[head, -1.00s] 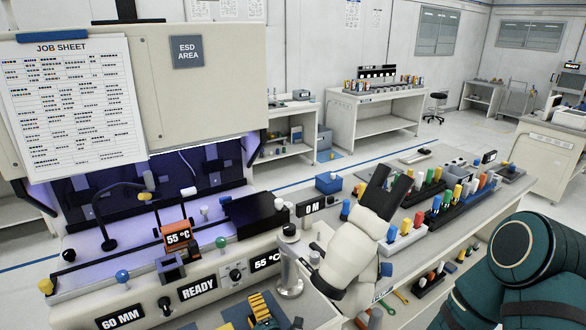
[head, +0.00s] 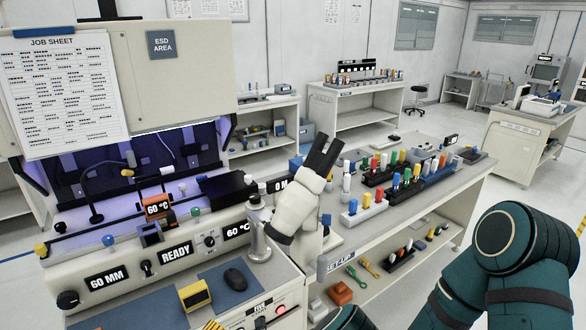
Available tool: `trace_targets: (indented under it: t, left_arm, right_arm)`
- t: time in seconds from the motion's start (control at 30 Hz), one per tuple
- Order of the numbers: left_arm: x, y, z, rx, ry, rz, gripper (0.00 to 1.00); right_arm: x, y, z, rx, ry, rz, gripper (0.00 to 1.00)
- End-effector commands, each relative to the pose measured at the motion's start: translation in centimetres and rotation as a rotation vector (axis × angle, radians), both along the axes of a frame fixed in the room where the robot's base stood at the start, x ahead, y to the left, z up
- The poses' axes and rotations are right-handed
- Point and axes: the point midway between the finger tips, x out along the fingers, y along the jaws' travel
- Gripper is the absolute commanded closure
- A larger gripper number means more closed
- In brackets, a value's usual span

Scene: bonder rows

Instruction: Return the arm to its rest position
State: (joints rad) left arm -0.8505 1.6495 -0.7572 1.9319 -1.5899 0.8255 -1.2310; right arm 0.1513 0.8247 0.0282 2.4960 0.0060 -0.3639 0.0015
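My teal arm (head: 515,250) shows at the lower right in the head view, bent at a large round joint, with a dark band on the link below. Another teal part of mine (head: 345,319) shows at the bottom edge. Neither gripper is in view, so what they hold cannot be seen. The bonder (head: 120,255) stands at the left with its READY plate and displays reading 60 MM and 60 °C. A white microscope-like head (head: 297,205) with two black tubes leans up beside its metal post (head: 260,240).
A long bench (head: 425,205) with racks of coloured-capped items runs to the right. Its lower shelf (head: 370,285) holds tools and small parts. Open floor (head: 545,185) lies at the right.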

Motion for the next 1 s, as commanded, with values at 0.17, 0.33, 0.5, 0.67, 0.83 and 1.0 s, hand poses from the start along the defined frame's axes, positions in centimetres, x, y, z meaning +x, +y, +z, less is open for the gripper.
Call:
trace_targets:
  t: [0.17, 0.33, 0.5, 0.67, 0.83, 1.0]
  left_arm:
    - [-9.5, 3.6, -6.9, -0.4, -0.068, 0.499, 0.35]
    - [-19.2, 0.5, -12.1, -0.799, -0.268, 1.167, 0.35]
    - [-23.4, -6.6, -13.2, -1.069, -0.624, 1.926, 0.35]
    - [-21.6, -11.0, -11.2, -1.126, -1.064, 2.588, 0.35]
    - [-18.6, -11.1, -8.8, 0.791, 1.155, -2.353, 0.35]
    - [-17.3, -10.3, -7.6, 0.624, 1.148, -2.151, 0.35]
  right_arm:
    - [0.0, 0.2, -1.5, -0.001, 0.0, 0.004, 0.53]
    - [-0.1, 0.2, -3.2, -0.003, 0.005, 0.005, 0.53]
    - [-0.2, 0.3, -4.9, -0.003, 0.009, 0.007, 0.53]
    - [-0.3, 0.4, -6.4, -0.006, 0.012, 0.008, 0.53]
    - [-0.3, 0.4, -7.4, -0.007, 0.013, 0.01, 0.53]
    - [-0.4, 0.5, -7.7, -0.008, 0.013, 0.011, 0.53]
